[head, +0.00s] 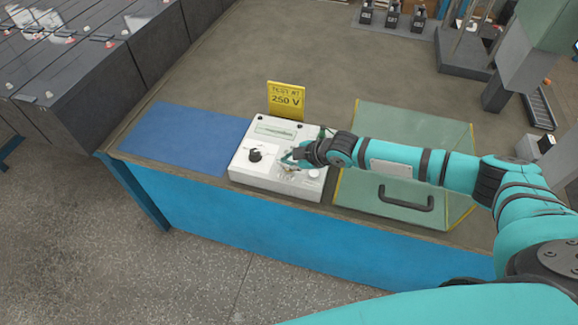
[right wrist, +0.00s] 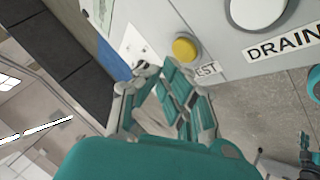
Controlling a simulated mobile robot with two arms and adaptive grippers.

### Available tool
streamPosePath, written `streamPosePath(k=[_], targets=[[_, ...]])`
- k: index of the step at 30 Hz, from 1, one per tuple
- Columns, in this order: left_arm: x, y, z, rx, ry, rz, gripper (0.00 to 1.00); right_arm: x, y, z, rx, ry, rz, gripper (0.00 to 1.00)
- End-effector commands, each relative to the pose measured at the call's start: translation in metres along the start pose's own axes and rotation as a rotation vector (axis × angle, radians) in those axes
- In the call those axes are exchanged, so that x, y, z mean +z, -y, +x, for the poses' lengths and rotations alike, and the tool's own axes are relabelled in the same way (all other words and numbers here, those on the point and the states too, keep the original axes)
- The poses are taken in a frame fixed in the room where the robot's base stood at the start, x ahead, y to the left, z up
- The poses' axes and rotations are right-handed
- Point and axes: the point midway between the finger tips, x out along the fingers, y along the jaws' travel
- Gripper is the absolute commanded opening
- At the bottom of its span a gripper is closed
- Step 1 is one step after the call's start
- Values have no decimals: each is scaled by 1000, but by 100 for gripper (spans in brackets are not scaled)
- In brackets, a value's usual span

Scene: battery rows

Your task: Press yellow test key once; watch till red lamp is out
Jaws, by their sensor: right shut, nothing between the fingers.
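The white tester box (head: 263,179) sits on the bench with a black knob (head: 255,155) and a pale display strip (head: 276,131). My right gripper (head: 288,158) is over the right half of its top, shut and empty, and covers part of the panel. In the right wrist view the round yellow test key (right wrist: 185,48) shows beside a label partly hidden by the gripper, reading "EST". The shut fingertips (right wrist: 148,68) are left of the key; I cannot tell whether they touch the panel. No lit red lamp can be made out. My left gripper is out of view.
A yellow "250 V" sign (head: 286,101) stands behind the box. A blue mat (head: 185,138) lies to its left. A clear green cover with a black handle (head: 406,198) is to its right, under my arm. A large white round button (right wrist: 258,10) labelled "DRAIN" is near the key.

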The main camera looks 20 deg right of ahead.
Motion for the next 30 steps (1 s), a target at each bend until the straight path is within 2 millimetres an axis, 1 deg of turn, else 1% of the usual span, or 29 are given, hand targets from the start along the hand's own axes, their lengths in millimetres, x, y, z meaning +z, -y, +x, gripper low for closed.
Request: streamPosePath(k=[12,20,30], targets=[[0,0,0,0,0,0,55,0,0,0,0,0,0,0],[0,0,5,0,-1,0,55,4,5,6,0,0,0,0],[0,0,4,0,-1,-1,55,4,4,6,0,0,0,0]])
